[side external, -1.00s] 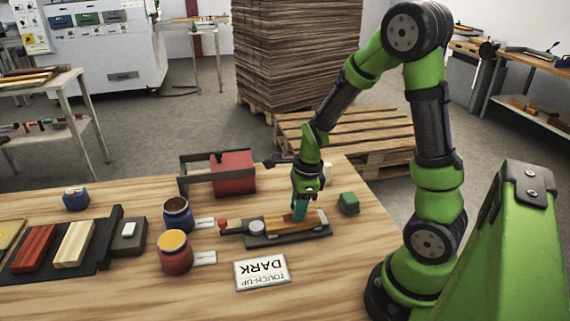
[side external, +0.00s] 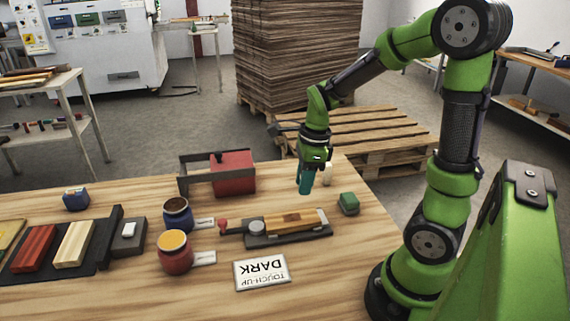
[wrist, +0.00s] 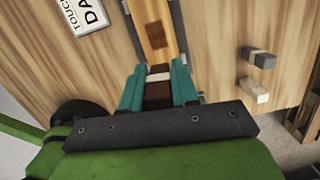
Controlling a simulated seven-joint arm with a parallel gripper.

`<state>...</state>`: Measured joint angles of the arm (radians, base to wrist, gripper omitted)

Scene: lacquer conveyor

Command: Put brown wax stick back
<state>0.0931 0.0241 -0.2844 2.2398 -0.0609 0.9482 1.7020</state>
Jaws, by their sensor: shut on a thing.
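My gripper (side external: 306,181) is raised above and behind the clamped wooden strip. In the wrist view, its teal fingers (wrist: 158,85) are shut on the brown wax stick (wrist: 157,92), which is dark brown with a white band. In the side view, I cannot make out the stick between the fingers. The wooden strip (side external: 310,217) lies in a dark clamp fixture and has a dark brown patch on top. It also shows below the fingers in the wrist view (wrist: 151,15).
A pale stick (side external: 327,173) and a green block (side external: 348,203) stand near. The wrist view shows a grey-and-pale piece (wrist: 258,58) beside a pale one (wrist: 256,90). A "TOUCH-UP DARK" card (side external: 262,272), jars (side external: 176,253) and a red box (side external: 234,173) are on the table.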

